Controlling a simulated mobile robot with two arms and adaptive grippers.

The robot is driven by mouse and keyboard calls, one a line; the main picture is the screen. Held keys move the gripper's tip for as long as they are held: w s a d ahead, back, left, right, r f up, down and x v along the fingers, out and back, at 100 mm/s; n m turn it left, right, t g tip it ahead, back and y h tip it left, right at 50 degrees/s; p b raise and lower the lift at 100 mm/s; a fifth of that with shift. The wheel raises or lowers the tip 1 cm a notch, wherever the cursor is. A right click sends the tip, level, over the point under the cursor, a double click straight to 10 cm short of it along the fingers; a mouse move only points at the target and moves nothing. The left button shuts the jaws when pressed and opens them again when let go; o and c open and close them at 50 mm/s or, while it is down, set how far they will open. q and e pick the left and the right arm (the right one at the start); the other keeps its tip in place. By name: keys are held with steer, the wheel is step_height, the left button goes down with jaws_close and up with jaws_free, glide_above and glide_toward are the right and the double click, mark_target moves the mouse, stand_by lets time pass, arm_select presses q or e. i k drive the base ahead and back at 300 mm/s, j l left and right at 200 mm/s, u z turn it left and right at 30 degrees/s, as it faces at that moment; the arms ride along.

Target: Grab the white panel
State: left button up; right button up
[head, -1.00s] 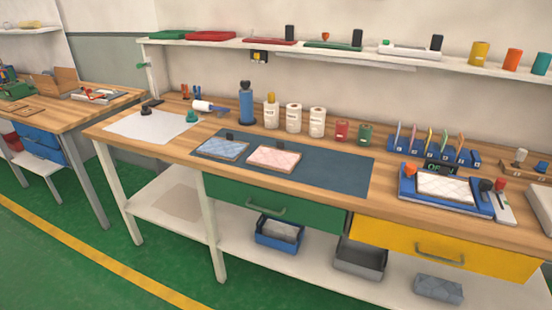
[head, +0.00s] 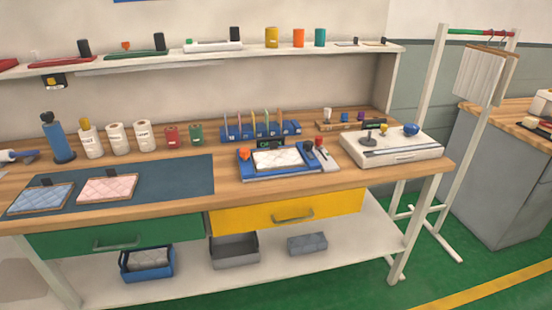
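A light blue quilted panel (head: 41,199) and a pink quilted panel (head: 107,189) lie side by side on a dark blue mat (head: 180,180) at the left. Neither of my grippers is in view.
A white machine (head: 391,147) stands at the bench's right end. A rack of upright coloured pieces (head: 261,131) is behind the panel. Bins, including a blue bin (head: 147,271), stand on the lower shelf. A white garment rack (head: 433,100) is at the right.

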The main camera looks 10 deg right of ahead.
mark_target(274, 158)
steer(key=i+l, duration=0.4)
steer(key=l, duration=0.15)
steer(key=i+l, duration=0.4)
steer(key=l, duration=0.15)
